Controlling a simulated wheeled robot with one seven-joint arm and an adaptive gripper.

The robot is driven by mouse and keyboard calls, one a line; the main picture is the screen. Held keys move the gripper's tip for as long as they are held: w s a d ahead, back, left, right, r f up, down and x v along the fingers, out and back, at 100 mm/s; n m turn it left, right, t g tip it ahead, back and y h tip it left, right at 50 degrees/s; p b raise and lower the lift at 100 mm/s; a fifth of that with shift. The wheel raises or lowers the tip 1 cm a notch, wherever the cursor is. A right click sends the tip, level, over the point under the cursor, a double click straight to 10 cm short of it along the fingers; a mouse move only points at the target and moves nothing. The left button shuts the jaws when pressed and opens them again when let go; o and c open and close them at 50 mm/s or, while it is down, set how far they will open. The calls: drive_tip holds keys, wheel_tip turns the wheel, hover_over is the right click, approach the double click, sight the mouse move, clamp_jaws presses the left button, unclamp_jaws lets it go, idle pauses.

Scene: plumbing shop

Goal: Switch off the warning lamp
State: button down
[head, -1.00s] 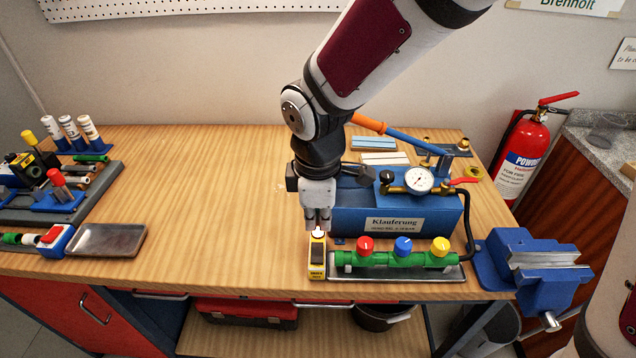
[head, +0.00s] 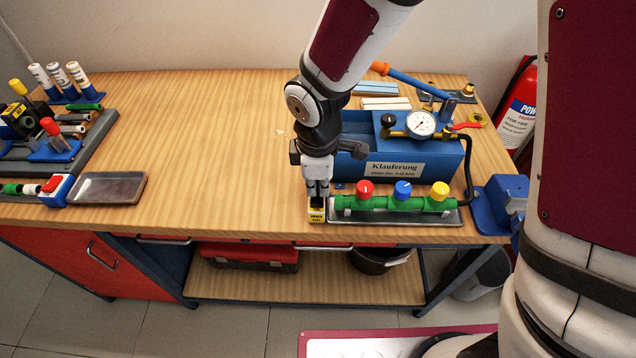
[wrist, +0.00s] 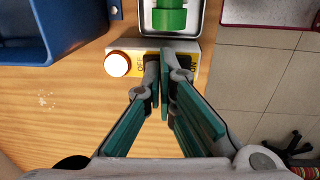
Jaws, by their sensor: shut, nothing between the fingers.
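The warning lamp is a small yellow box (head: 317,215) at the front edge of the bench, left of the green valve manifold. In the wrist view its round dome (wrist: 118,64) looks bright white with an orange rim, at the left end of the box. The lettering OFF (wrist: 141,67) shows beside the dome, and a dark-marked yellow patch (wrist: 194,64) shows at the other end. My gripper (head: 317,194) is shut and points down at the box. In the wrist view its fingertips (wrist: 166,58) cover the middle of the box, hiding any switch there. I cannot tell whether they touch.
The green manifold (head: 378,203) with red, blue and yellow knobs stands just right of the box. A blue test pump (head: 366,172) stands behind. A grey tray (head: 108,188) lies to the left, with clear bench between. A blue vise (head: 490,205) is at the right.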

drive_tip(key=shift+w+f+g, duration=0.15)
drive_tip(key=shift+f+g, duration=0.1)
drive_tip(key=shift+g, duration=0.15)
drive_tip(key=shift+s+p, duration=0.45)
drive_tip(key=shift+s, duration=0.4)
drive_tip(key=shift+r, duration=0.1)
drive_tip(key=shift+r, duration=0.25)
wheel_tip(320, 180, up, 13)
drive_tip(key=s+p, duration=0.1)
drive_tip(key=p, duration=0.1)
drive_tip(key=shift+s+r+p, duration=0.15)
drive_tip(key=shift+s+p, duration=0.15)
drive_tip(key=shift+p, duration=0.05)
